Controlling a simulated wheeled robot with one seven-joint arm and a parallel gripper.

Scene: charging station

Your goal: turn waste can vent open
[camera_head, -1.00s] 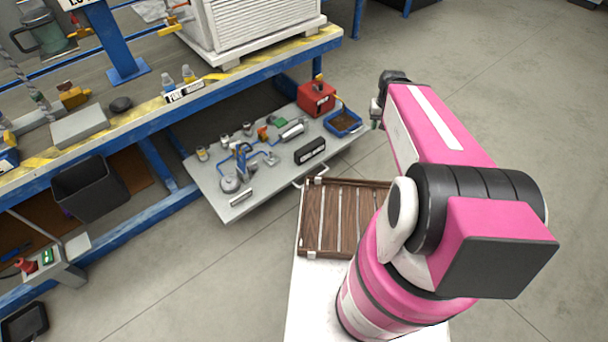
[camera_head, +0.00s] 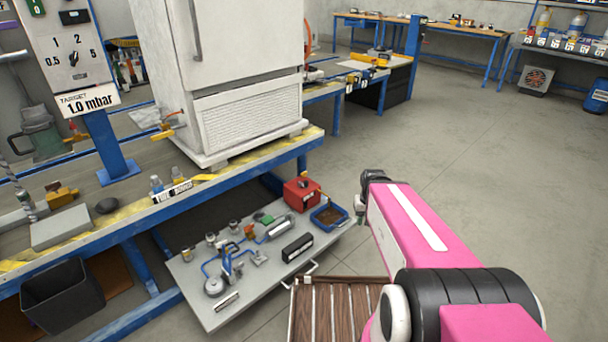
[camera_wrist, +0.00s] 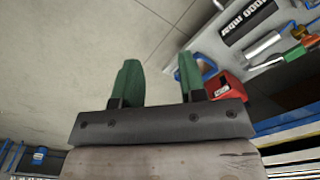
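A small red can (camera_head: 302,192), which looks like the waste can, stands at the back right of the grey lower shelf under the bench. Dark and yellow fittings show on its top, but the vent is too small to make out. In the wrist view the red can (camera_wrist: 230,86) lies just right of the right finger, partly covered by it. My gripper (camera_wrist: 160,78) has two green fingers apart with nothing between them, over bare floor. In the head view my gripper (camera_head: 360,208) is small and dark, to the right of the shelf and apart from the can.
A blue tray (camera_head: 343,222) with brown contents sits right of the can. A black labelled block (camera_head: 297,247) and several metal fittings lie on the shelf (camera_head: 205,310). The bench edge with yellow tape overhangs the shelf's back. The floor (camera_head: 440,140) at right is clear.

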